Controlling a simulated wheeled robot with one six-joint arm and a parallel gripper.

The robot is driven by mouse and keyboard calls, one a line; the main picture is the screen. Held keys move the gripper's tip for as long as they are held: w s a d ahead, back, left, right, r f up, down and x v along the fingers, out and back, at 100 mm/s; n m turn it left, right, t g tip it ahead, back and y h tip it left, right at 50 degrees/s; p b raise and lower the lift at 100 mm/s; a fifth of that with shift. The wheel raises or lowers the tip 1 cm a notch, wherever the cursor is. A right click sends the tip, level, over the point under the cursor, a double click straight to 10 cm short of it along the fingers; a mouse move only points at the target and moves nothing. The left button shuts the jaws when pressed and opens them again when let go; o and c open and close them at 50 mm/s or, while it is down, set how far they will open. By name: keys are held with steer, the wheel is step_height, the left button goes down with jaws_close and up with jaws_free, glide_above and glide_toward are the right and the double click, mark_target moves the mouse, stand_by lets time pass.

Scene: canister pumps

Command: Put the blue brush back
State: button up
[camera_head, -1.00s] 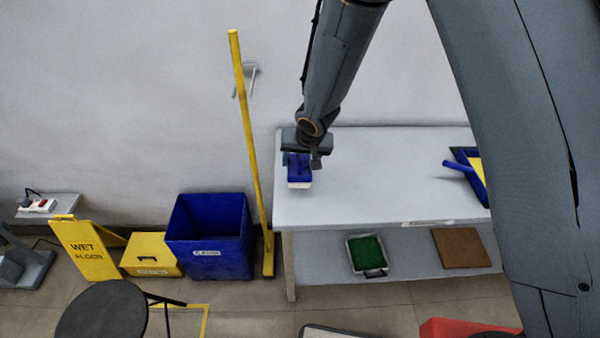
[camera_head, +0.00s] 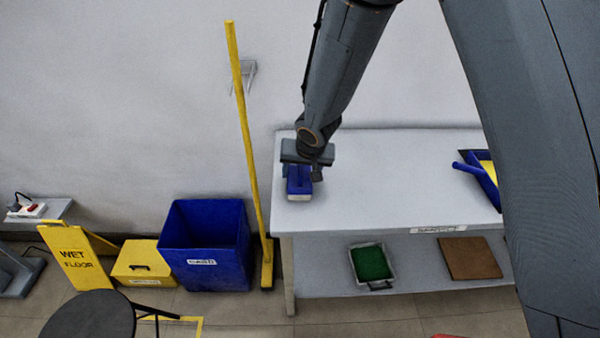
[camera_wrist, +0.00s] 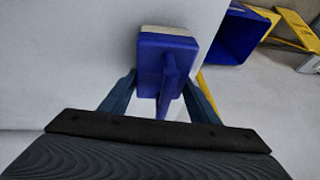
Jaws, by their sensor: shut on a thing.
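The blue brush (camera_head: 299,182) has a blue block with a pale bristle side and a raised blue grip. It is at the left end of the white table (camera_head: 380,180). My gripper (camera_head: 300,170) is shut on the brush's grip. In the wrist view the brush (camera_wrist: 165,55) sits between the two fingers of my gripper (camera_wrist: 160,92), its pale side away from the wrist. I cannot tell whether the brush touches the tabletop.
A blue bin (camera_head: 205,250), a yellow box (camera_head: 145,262) and a yellow wet-floor sign (camera_head: 75,258) stand left of the table. A yellow pole (camera_head: 245,130) leans on the wall. A blue dustpan (camera_head: 480,175) lies at the table's right. The tabletop's middle is clear.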

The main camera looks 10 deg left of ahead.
mark_target(307, 183)
steer(key=o, duration=1)
steer(key=shift+r, duration=0.1)
steer(key=p+v, duration=1)
steer(key=v, duration=0.2)
steer(key=s+d+r+m+h, duration=0.1)
steer(key=d+r, duration=0.3)
steer(key=d, duration=0.4)
steer(key=d+r+h, duration=0.1)
steer(key=d+r, duration=0.2)
steer(key=d, duration=0.4)
steer(key=shift+m+g+h, duration=0.3)
steer(key=shift+m+g, duration=0.4)
steer(key=shift+g, duration=0.1)
steer(key=s+d+r, duration=0.2)
steer(key=s+d, duration=0.2)
steer(key=d, duration=0.1)
steer(key=s+d+r, duration=0.2)
steer(key=s+d, duration=0.2)
steer(key=d, duration=0.1)
steer(key=s+d+r, duration=0.2)
steer(key=s+d, duration=0.3)
steer(key=shift+d+r, duration=0.1)
steer(key=shift+r, duration=0.05)
